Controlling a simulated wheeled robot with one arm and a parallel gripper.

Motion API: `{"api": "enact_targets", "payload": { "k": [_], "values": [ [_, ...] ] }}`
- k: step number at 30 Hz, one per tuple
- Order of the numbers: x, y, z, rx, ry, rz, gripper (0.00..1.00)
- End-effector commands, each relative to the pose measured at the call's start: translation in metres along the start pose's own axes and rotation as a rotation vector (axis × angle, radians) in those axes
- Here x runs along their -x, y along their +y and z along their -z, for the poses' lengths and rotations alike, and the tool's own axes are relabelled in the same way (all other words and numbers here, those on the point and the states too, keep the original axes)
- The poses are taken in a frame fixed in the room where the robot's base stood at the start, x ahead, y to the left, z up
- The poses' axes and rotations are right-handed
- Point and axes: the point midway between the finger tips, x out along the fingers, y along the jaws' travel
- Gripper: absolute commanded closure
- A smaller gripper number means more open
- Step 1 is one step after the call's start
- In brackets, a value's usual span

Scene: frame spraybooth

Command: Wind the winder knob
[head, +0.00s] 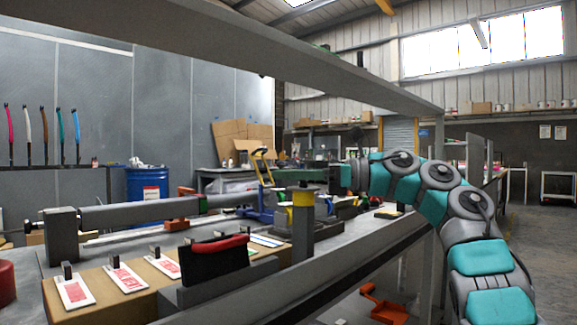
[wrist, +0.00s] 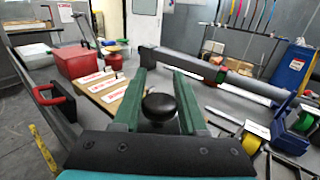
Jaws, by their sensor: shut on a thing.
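The winder knob (wrist: 160,106) is a round black knob. In the wrist view it sits between the two green fingers of my gripper (wrist: 156,74), close to the palm. My gripper is shut on it. In the head view my gripper (head: 306,175) reaches in from the right, its green fingers pointing left over the bench. I cannot make out the knob clearly in that view.
A grey post with a yellow band (head: 303,218) stands on the bench. A black holder with a red handle (head: 216,246) and white-and-red labels (head: 125,279) are at the front. A long grey tube (head: 140,213) lies left; a grey beam crosses overhead.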

Motion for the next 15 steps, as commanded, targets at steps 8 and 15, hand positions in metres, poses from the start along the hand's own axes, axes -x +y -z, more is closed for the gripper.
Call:
{"api": "enact_targets", "payload": {
  "k": [8, 15],
  "values": [
    [-0.0002, 0.0005, -0.0016, -0.002, -0.003, -0.037, 1.00],
    [-0.0002, 0.0007, -0.0010, -0.001, -0.004, -0.044, 1.00]
  ]
}}
